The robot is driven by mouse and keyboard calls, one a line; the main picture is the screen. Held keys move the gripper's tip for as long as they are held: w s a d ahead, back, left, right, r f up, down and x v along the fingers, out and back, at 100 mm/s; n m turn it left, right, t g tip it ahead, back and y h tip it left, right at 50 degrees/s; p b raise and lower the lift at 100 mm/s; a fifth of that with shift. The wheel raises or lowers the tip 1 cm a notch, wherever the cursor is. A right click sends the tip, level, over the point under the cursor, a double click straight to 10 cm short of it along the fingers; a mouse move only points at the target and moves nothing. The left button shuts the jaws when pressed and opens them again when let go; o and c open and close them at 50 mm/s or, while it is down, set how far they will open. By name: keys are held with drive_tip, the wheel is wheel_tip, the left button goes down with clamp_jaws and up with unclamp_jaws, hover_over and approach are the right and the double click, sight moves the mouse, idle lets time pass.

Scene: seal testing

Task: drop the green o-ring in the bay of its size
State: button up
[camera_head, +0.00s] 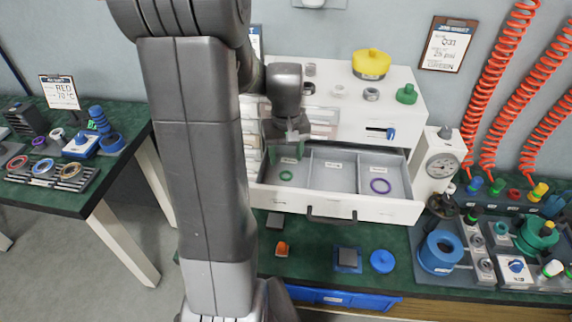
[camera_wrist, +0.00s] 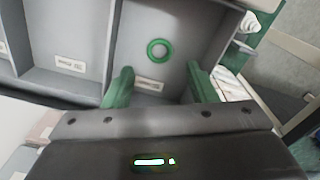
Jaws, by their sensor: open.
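The green o-ring (camera_head: 286,175) lies flat in the left bay of the open drawer (camera_head: 330,207). In the wrist view the green o-ring (camera_wrist: 159,49) lies on the bay floor, apart from the walls and just beyond a label (camera_wrist: 148,84). My gripper (camera_head: 288,150) is above that left bay; in the wrist view its two green fingertips (camera_wrist: 160,84) are spread apart with nothing between them. The middle bay (camera_head: 330,172) looks empty. The bay labels are too small to read.
A white cabinet (camera_head: 345,105) holds the drawer; a yellow-topped part (camera_head: 371,63) and a green part (camera_head: 406,94) stand on it. A gauge (camera_head: 441,165) stands right of the drawer. An orange part (camera_head: 282,248) and a blue disc (camera_head: 382,261) lie on the bench in front.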

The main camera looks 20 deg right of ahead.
sight(286, 176)
wheel_tip(286, 176, up, 7)
drive_tip(key=shift+r, duration=0.2)
idle(0.3)
wheel_tip(286, 176, down, 13)
drive_tip(key=shift+f+b, duration=0.2)
drive_tip(key=shift+b, duration=0.4)
drive_tip(key=shift+r+p, duration=0.35)
drive_tip(key=shift+r, duration=0.1)
